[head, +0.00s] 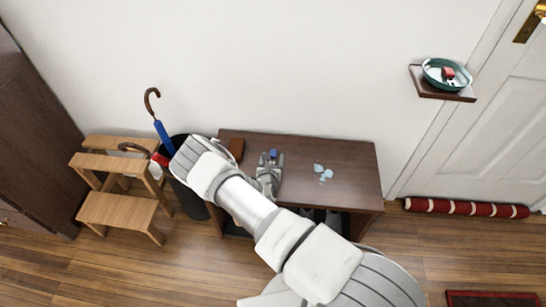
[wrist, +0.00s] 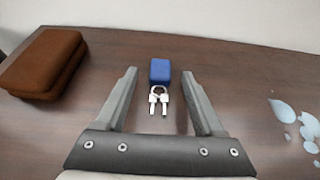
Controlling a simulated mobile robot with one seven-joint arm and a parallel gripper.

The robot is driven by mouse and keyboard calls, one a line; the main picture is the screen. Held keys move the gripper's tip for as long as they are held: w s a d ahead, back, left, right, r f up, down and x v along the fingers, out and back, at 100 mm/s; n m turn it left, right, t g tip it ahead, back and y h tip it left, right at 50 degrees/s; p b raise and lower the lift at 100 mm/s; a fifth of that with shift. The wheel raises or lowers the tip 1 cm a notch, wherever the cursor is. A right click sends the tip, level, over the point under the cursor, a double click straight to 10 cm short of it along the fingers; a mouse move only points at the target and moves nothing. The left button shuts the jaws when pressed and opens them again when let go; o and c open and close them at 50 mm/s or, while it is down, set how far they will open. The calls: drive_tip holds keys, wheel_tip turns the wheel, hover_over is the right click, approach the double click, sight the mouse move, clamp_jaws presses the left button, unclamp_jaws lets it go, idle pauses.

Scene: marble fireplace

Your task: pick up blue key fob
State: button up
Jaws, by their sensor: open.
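The blue key fob (wrist: 160,71) lies on the dark wooden bench top (wrist: 230,62), with a ring and two silver keys (wrist: 159,101) on its near side. In the head view the fob (head: 273,153) shows as a small blue spot just at the tips of my gripper (head: 270,160). In the wrist view my gripper (wrist: 159,85) is open, with one finger on each side of the fob and keys. The fob sits between the fingertips or slightly beyond them, and neither finger appears to touch it. The exact height of the fingers above the bench is hard to tell.
A brown case (wrist: 44,62) lies left of the fob on the bench. Pale blue puddle-like patches (head: 323,173) lie to the right. The wall is close behind. Left of the bench stand an umbrella (head: 163,135) in a dark bin and a wooden step stool (head: 118,211).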

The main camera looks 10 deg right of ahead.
clamp_jaws()
idle(0.3)
